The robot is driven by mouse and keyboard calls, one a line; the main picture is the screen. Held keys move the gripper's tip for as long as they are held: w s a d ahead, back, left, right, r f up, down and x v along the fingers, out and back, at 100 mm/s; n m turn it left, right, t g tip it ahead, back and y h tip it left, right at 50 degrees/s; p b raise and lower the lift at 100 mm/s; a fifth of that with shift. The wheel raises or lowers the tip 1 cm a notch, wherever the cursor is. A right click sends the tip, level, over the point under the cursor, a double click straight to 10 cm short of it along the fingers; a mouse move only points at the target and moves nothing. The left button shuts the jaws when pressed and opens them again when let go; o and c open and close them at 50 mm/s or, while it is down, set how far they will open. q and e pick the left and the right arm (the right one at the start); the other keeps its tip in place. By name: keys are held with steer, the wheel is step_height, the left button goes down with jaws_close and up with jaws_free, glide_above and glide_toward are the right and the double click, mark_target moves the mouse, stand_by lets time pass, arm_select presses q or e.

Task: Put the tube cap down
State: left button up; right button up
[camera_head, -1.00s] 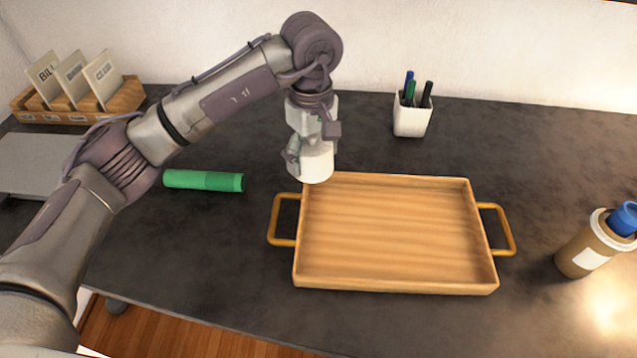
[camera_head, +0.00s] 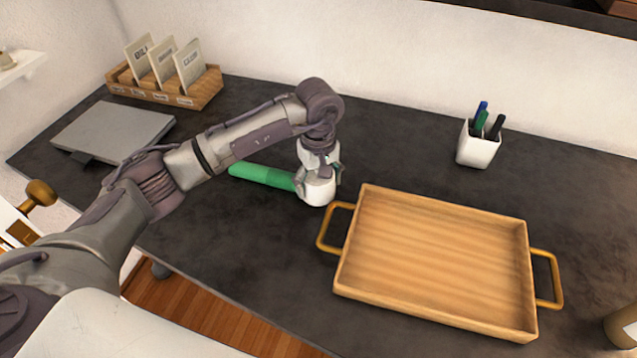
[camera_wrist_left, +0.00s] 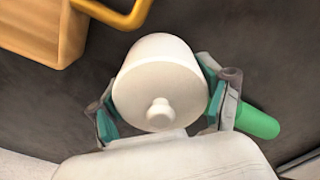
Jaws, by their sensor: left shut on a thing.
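The tube cap (camera_head: 318,189) is a white cylinder held in my left gripper (camera_head: 319,178), beside the tray's left handle in the head view. In the left wrist view the white cap (camera_wrist_left: 158,85) sits between the teal pads of the gripper (camera_wrist_left: 160,98), which are shut on its sides; a small round knob shows on it. A green tube (camera_head: 262,175) lies on the dark desk just left of the cap; its right end is hidden behind the gripper. The tube also shows in the left wrist view (camera_wrist_left: 257,122). My right gripper is not in view.
A wooden tray (camera_head: 432,262) with yellow handles stands empty to the right. A white pen cup (camera_head: 478,150), a card holder (camera_head: 165,88) and a grey closed laptop (camera_head: 114,131) are farther back.

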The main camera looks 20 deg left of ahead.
arm_select(q)
steer(key=shift+f, duration=0.65)
steer(key=shift+f+b, duration=0.5)
steer(key=shift+b, duration=0.1)
steer(key=o, duration=0.8)
steer(key=shift+r, duration=0.1)
steer(key=shift+c, duration=0.2)
steer(key=shift+r, duration=0.1)
